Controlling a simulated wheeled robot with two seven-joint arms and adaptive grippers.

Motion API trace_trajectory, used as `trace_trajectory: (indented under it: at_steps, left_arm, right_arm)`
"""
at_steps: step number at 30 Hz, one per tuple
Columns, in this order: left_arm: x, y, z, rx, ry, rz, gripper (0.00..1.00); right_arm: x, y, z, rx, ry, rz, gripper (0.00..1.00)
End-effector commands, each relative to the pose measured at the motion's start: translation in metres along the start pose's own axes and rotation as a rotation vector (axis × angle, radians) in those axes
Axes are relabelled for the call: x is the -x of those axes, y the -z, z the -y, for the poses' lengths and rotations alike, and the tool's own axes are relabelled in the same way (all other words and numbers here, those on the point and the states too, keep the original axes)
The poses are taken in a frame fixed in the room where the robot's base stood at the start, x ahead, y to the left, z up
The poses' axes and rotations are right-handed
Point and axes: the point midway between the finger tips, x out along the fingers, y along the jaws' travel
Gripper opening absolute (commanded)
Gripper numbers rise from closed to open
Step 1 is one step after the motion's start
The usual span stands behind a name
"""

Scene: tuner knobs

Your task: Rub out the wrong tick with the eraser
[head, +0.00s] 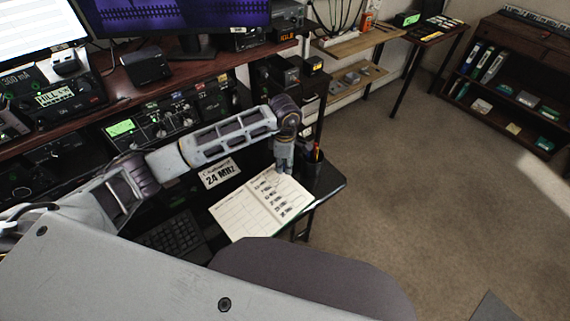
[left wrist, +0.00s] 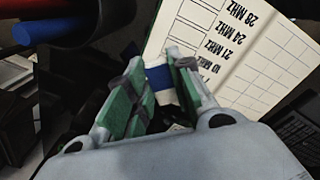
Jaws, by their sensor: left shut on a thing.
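The open logbook (head: 240,215) lies on the dark desk, its right page printed with band names. Part of that page (left wrist: 265,60) shows in the left wrist view, with 28, 24 and 21 MHZ readable beside a grid. No tick can be made out in either view. My left gripper (head: 284,168) is at the far edge of the book. In the left wrist view my left gripper (left wrist: 160,78) is shut on a blue and white eraser (left wrist: 158,77), its green-padded fingers on either side. Whether the eraser touches the page cannot be told. My right gripper is not in view.
A dark pen cup (head: 314,170) stands right of my gripper near the desk's edge. A card reading 24 MHz (head: 219,173) stands left of the book. A keyboard (head: 172,236) and radios (head: 160,122) are further left. A chair (head: 310,285) is in front.

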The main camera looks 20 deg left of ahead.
Motion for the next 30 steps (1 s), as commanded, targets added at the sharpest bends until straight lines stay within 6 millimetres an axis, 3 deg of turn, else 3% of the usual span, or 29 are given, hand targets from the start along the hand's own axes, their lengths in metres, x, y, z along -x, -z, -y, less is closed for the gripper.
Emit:
trace_trajectory:
  at_steps: [8,17,30]
  left_arm:
    - [-0.009,0.000,0.000,0.000,0.000,0.000,0.04]
    - [-0.030,0.000,0.001,0.000,0.002,0.000,0.04]
    - [-0.049,0.000,0.000,0.000,0.000,0.000,0.04]
  right_arm:
    - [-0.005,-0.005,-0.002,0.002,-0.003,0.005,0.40]
    - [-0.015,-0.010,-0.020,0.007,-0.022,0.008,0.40]
    - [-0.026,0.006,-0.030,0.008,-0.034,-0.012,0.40]
